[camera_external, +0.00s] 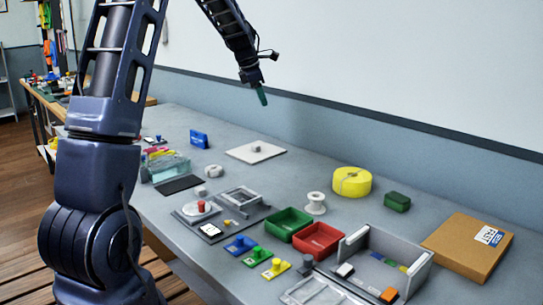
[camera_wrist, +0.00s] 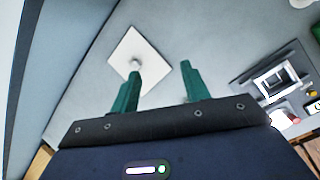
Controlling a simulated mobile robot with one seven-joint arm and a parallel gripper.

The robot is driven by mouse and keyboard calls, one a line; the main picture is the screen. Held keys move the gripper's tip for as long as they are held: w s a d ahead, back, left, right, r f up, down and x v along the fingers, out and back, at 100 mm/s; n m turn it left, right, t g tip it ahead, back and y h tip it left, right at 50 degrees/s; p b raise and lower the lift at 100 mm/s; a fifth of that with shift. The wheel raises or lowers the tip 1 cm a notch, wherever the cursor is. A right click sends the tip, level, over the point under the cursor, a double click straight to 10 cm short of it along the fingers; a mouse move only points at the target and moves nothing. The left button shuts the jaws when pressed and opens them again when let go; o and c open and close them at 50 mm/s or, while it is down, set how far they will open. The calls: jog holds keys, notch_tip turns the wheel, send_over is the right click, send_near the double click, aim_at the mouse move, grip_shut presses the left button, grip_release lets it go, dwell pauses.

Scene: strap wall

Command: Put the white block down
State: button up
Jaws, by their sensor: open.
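A small whitish block (camera_external: 256,148) stands on a flat white square plate (camera_external: 274,154) near the back of the grey table. In the wrist view the block (camera_wrist: 136,63) shows on the plate (camera_wrist: 128,45), partly behind the tip of the left green finger. My gripper (camera_external: 262,97) is up in the air above the table, apart from the block and the plate. In the wrist view my gripper (camera_wrist: 162,70) has its two green fingers spread, with nothing held between them.
A blue box (camera_external: 199,138) stands left of the plate. A yellow roll (camera_external: 352,182), a white spool (camera_external: 315,203), green (camera_external: 288,224) and red (camera_external: 318,241) bins and a cardboard box (camera_external: 467,247) are to the right. The table around the plate is clear.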

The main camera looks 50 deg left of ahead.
jog(key=s+d+r+m, duration=0.7)
jog(key=s+d, duration=0.2)
jog(key=d, duration=0.3)
jog(key=s+d+r+m, duration=0.65)
jog(key=s+d, duration=0.25)
jog(key=d, duration=0.2)
jog(key=s+d+f+m, duration=0.1)
jog(key=s+d+m, duration=0.3)
jog(key=s, duration=0.4)
jog(key=s+d+f+m, duration=0.1)
jog(key=s+d+m, duration=0.3)
jog(key=s, duration=0.5)
jog(key=s+d+f+m, duration=0.1)
jog(key=s+d+m, duration=0.3)
jog(key=s+m, duration=0.4)
jog(key=shift+s, duration=0.35)
